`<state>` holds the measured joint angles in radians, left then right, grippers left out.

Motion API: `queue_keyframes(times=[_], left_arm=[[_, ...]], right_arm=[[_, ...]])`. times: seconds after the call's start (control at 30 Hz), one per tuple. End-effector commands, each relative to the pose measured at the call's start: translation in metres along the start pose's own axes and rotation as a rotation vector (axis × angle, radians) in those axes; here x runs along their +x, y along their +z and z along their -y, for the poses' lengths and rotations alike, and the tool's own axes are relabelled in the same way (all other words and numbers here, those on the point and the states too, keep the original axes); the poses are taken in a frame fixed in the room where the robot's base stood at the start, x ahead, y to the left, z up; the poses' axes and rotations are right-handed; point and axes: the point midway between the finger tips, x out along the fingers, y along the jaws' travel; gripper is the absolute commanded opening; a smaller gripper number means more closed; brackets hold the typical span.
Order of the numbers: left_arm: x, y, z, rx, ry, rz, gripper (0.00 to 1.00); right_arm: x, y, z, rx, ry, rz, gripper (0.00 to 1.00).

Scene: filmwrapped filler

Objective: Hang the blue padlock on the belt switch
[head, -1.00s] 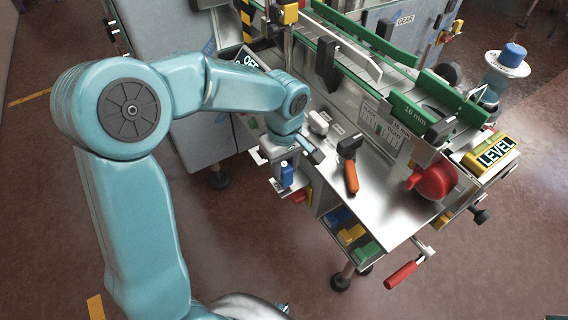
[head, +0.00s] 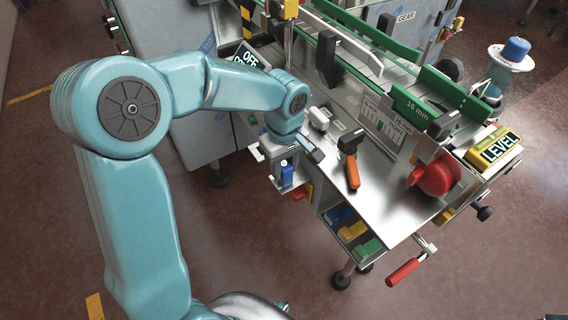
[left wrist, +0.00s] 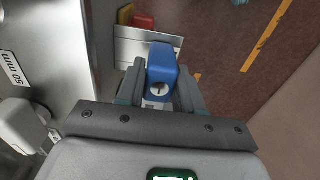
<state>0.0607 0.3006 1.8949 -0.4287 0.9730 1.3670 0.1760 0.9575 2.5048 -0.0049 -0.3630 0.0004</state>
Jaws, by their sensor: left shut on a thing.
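The blue padlock (head: 287,174) is held upright below my left gripper (head: 286,158), beside the front left corner of the steel worktop. In the left wrist view the blue padlock (left wrist: 162,68) sits between the two fingers of my left gripper (left wrist: 160,92); its round silver keyhole face shows. The gripper is shut on it, and its shackle is mostly hidden. I cannot tell for sure which part is the belt switch; a yellow-and-black box (head: 290,9) stands on a post at the back of the machine. My right gripper is not in view.
The worktop (head: 370,212) carries an orange-handled tool (head: 351,165) and a red round knob (head: 434,175). Blue, yellow and green blocks fill a shelf (head: 352,229) below. A red crank handle (head: 403,272) sticks out in front. Green conveyor rails (head: 400,88) run behind.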

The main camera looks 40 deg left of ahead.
Motion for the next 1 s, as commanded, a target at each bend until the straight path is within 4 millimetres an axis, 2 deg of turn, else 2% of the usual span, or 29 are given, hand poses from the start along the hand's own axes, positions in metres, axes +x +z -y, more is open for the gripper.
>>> queue_keyframes(times=[0.47,0.5,0.57,0.87,1.0], left_arm=[[0.003,0.000,0.000,0.000,-0.001,0.000,0.00],[0.003,0.000,0.000,0.000,-0.001,0.000,0.46],[0.003,0.000,0.000,0.000,-0.001,0.000,0.65],[0.002,0.000,0.000,0.000,0.000,0.000,0.66],[-0.012,0.000,-0.001,0.000,0.002,-0.001,0.66]], right_arm=[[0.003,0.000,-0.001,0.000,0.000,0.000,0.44],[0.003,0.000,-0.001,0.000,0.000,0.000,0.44],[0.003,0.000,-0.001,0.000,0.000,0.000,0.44],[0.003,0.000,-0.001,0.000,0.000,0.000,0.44],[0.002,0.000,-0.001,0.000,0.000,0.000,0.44]])
